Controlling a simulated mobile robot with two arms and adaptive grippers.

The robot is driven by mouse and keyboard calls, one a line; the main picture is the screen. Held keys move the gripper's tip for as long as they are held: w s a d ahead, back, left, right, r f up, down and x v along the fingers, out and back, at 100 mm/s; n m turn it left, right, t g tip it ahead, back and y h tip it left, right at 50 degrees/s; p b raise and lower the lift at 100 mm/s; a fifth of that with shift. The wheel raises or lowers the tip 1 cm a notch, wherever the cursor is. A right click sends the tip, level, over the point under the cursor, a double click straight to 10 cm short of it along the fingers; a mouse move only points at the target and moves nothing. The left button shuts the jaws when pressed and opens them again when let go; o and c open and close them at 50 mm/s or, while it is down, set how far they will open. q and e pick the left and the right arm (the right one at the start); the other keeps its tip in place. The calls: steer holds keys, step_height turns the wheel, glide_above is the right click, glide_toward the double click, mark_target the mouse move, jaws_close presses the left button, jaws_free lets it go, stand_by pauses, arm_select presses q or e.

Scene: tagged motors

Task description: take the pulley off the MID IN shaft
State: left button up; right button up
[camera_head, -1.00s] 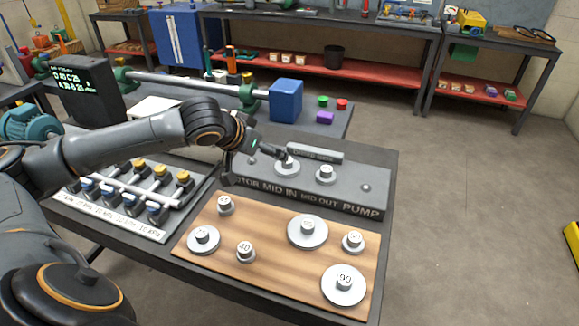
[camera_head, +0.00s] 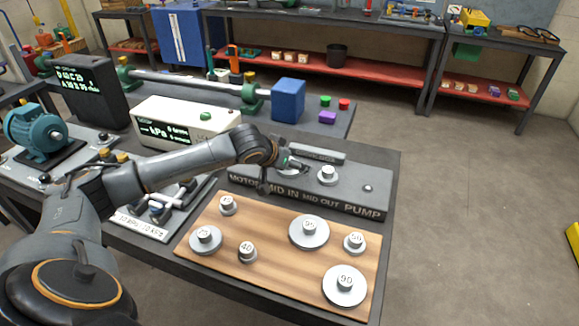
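The shaft block (camera_head: 345,185) bears the labels MOTOR, MID IN, MID OUT and PUMP on its front. My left gripper (camera_head: 284,175) is over the MID IN position, with one dark finger in front and the other at the back right. A silvery pulley (camera_head: 291,171) at MID IN is mostly hidden by the gripper. I cannot tell whether the fingers touch it. Another pulley (camera_head: 327,175) sits at MID OUT. A bare shaft tip (camera_head: 367,188) shows at PUMP. My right gripper is not in view.
A wooden board (camera_head: 275,262) in front of the block carries several numbered pulleys. A white kPa display box (camera_head: 185,122) stands behind my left arm. A low grey bar (camera_head: 318,151) lies behind the block.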

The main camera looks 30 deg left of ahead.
arm_select(q)
steer(key=shift+c, duration=0.2)
steer(key=c, duration=1.3)
steer(key=shift+r, duration=0.1)
